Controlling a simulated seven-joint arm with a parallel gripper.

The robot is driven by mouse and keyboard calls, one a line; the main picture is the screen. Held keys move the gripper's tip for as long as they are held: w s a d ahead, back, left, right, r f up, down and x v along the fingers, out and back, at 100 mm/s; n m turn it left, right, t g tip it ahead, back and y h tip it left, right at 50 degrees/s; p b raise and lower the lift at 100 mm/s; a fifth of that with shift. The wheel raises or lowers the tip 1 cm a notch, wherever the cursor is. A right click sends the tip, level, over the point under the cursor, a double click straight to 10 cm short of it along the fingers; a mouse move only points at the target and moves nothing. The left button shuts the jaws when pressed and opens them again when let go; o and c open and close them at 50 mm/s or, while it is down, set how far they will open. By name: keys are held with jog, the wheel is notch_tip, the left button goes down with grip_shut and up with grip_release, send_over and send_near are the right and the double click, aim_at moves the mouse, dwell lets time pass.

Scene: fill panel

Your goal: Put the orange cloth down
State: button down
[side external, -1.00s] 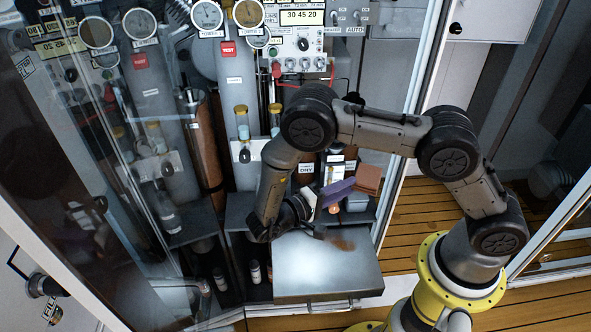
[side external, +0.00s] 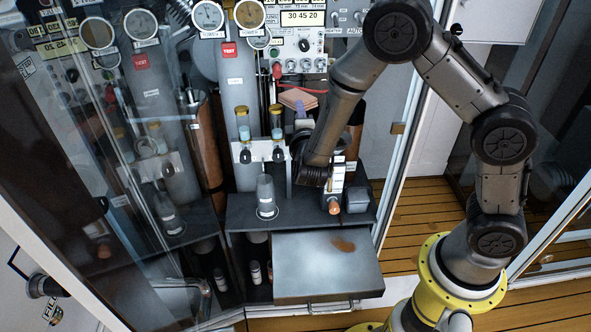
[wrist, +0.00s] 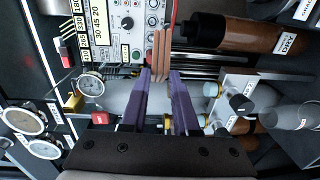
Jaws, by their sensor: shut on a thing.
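The orange cloth (side external: 298,98) is a folded, layered pad held up in front of the instrument panel, clear of the shelf and drawer. My gripper (side external: 300,109) has purple fingers and is shut on it. In the wrist view, the cloth (wrist: 161,50) shows as several orange-brown layers edge-on, between and beyond the fingertips (wrist: 160,76). My forearm and wrist hide part of the panel and the shelf behind them.
Below, a pulled-out metal drawer (side external: 310,270) has a brown stain (side external: 343,244). The dark shelf (side external: 300,215) above it holds an orange-tipped bottle (side external: 334,205) and a grey box (side external: 357,201). Capped tubes (side external: 242,124) stand left of the cloth. Glass doors flank the cabinet.

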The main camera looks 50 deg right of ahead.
jog(key=shift+a+n+t+y, duration=2.1)
jog(key=shift+a+n+y, duration=0.5)
jog(key=shift+y, duration=0.9)
jog(key=s+a+f+n+t+y, duration=0.1)
jog(key=s+f+n+y, duration=0.25)
jog(key=f, duration=0.55)
jog(key=s+a+f+n+y, duration=0.15)
jog(key=s+f+y, duration=0.35)
jog(key=f, duration=0.5)
jog(key=shift+w+d+f+m+h, duration=0.55)
jog(key=shift+d+f+h, duration=0.8)
jog(key=shift+f, duration=1.55)
jog(key=shift+w+d+f+m+h, duration=0.55)
jog(key=shift+d+f+h, duration=0.75)
jog(key=shift+f, duration=1.55)
jog(key=shift+w+d+f+m+h, duration=0.3)
jog(key=shift+d+f+m+h, duration=0.75)
jog(key=shift+f, duration=1.85)
jog(key=shift+d+f+n, duration=0.25)
jog(key=shift+d+f, duration=0.05)
jog(key=shift+d, duration=0.15)
jog(key=shift+f, duration=0.3)
jog(key=c, duration=0.7)
grip_release()
